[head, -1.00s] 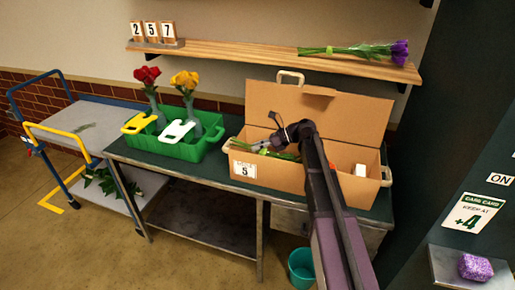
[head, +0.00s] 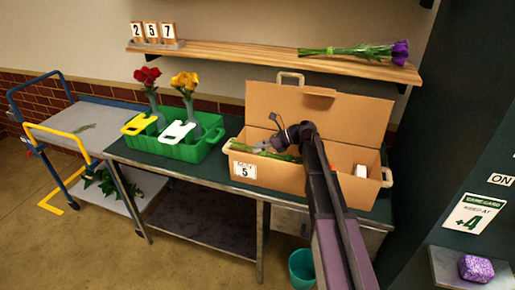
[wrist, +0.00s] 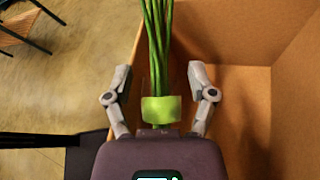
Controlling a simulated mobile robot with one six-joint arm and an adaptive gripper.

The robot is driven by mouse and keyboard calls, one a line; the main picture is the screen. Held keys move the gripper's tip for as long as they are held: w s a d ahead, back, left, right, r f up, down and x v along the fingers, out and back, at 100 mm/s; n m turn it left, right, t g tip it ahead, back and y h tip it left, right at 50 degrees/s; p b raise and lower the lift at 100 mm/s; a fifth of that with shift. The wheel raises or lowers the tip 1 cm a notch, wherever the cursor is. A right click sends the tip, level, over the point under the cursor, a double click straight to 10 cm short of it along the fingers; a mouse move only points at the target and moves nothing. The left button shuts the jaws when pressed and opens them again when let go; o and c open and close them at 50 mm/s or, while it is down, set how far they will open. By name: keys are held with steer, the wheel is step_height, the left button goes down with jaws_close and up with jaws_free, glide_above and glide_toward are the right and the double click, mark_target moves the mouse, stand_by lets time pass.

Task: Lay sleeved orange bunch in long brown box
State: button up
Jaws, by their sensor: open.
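The long brown box (head: 330,178) stands open on the bench, its lid raised behind it. My gripper (wrist: 160,80) is open, one finger on each side of the stems with gaps between. In the head view, my gripper (head: 270,147) is over the box's left part, just above the stems.
A green crate (head: 175,148) with red flowers (head: 147,75) and yellow flowers (head: 185,80) stands left of the box. A purple bunch (head: 360,51) lies on the shelf (head: 250,55) above.

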step_height(320, 180, up, 4)
steer(key=p, duration=0.4)
glide_above(286, 156)
steer(key=w+d, duration=0.1)
steer(key=w, duration=0.2)
steer(key=shift+s, duration=0.2)
